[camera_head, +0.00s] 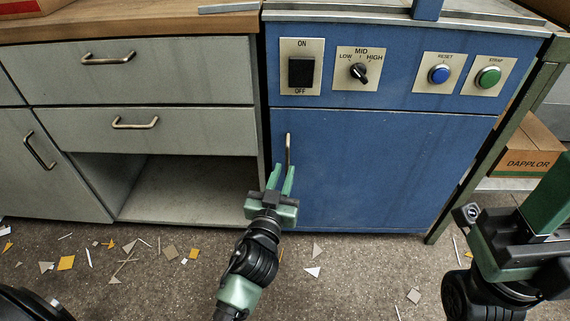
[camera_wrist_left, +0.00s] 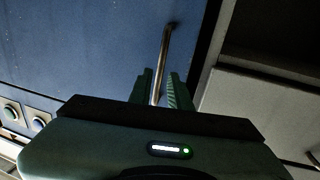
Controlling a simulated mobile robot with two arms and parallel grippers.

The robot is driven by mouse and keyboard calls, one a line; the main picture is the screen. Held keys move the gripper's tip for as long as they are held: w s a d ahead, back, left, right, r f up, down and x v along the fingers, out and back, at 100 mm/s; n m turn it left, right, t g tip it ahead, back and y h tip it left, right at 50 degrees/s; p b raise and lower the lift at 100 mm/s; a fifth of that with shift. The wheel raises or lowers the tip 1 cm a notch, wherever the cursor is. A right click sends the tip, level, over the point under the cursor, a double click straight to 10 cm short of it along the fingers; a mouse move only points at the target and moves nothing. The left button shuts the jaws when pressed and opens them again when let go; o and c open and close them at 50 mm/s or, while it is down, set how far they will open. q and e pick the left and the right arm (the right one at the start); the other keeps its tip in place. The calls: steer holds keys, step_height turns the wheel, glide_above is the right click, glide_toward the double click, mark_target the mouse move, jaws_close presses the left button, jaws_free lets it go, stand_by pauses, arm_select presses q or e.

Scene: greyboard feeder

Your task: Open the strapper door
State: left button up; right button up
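The strapper door (camera_head: 370,170) is the blue front panel below the control panel, and it looks closed. Its upright metal handle (camera_head: 288,148) is near the door's left edge. My left gripper (camera_head: 281,172) is at the lower part of the handle, its two green fingers apart. In the left wrist view the handle (camera_wrist_left: 166,45) runs down between the fingers (camera_wrist_left: 162,82); I cannot tell if either finger touches it. My right gripper (camera_head: 510,240) is at the right edge, partly cut off, and its fingers cannot be made out.
Above the door are an on/off switch (camera_head: 301,72), a dial (camera_head: 359,72), a blue button (camera_head: 439,75) and a green button (camera_head: 488,77). Grey drawers (camera_head: 190,75) and an open compartment (camera_head: 190,190) stand at left. Scraps litter the floor. A cardboard box (camera_head: 530,150) is at right.

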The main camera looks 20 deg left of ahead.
mark_target(287, 163)
arm_select(q)
steer(key=shift+w+a, duration=0.15)
steer(key=shift+w, duration=2.15)
jaws_close()
